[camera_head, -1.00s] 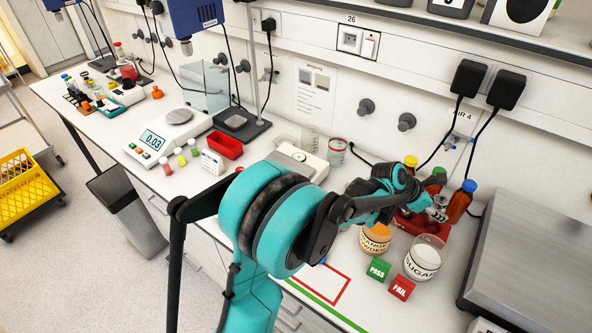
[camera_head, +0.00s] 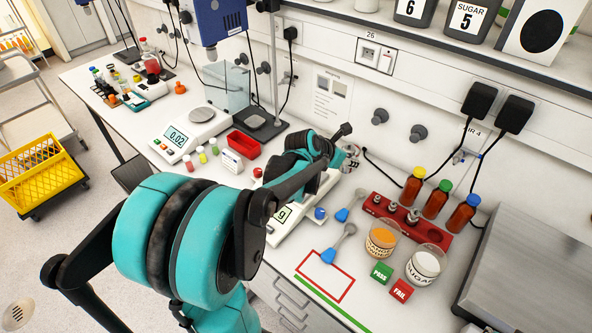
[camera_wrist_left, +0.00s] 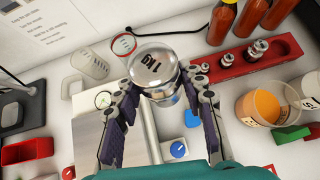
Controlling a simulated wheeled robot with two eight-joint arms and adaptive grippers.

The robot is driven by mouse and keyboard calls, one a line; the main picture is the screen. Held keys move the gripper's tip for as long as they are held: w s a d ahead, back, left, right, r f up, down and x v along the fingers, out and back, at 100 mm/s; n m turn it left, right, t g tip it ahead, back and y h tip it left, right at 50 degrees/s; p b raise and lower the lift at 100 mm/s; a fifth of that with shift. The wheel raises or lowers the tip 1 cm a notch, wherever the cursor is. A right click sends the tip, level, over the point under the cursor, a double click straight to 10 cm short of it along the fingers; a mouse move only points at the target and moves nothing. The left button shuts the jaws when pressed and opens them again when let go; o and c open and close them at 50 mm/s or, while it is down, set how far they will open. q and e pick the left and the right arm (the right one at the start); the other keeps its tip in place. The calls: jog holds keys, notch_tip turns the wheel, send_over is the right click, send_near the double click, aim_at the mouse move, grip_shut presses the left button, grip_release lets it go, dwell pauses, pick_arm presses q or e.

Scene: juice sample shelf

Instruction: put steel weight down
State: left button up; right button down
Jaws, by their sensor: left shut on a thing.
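The steel weight (camera_wrist_left: 154,74) is a shiny round piece with dark lettering, seen from above in the left wrist view. My left gripper (camera_wrist_left: 162,86) is shut around it, with a purple-padded finger on each side. In the head view my left gripper (camera_head: 350,156) is above the bench, near the back of a white balance (camera_head: 290,222). The weight is hard to make out there. The red weight block (camera_head: 377,204) stands to the right, with smaller steel weights in it and an empty round recess at its right end. My right gripper is not in view.
Brown bottles (camera_head: 412,188) stand behind the block. An orange powder jar (camera_head: 382,240), a sugar jar (camera_head: 425,265) and PASS (camera_head: 382,272) and FAIL (camera_head: 401,291) blocks are in front. A red-outlined rectangle (camera_head: 325,277) is bare.

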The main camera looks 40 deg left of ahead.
pick_arm(q)
jog(key=shift+n+y, duration=0.5)
jog(key=shift+n, duration=0.1)
jog(key=s+a+f, duration=0.1)
jog(key=a, duration=0.4)
jog(key=s+a+f+b, duration=0.1)
jog(key=s+a+f, duration=0.1)
jog(key=a, duration=0.3)
jog(key=s+a+f+b, duration=0.1)
jog(key=a+f, duration=0.1)
jog(key=a, duration=0.3)
jog(key=shift+s+a+f, duration=0.25)
jog(key=shift+s+a, duration=0.1)
notch_tip(320, 180, down, 4)
jog(key=shift+r+b, duration=0.25)
jog(key=shift+b, duration=0.35)
jog(key=shift+f, duration=0.3)
jog(key=shift+r, duration=0.1)
jog(key=o, duration=1.4)
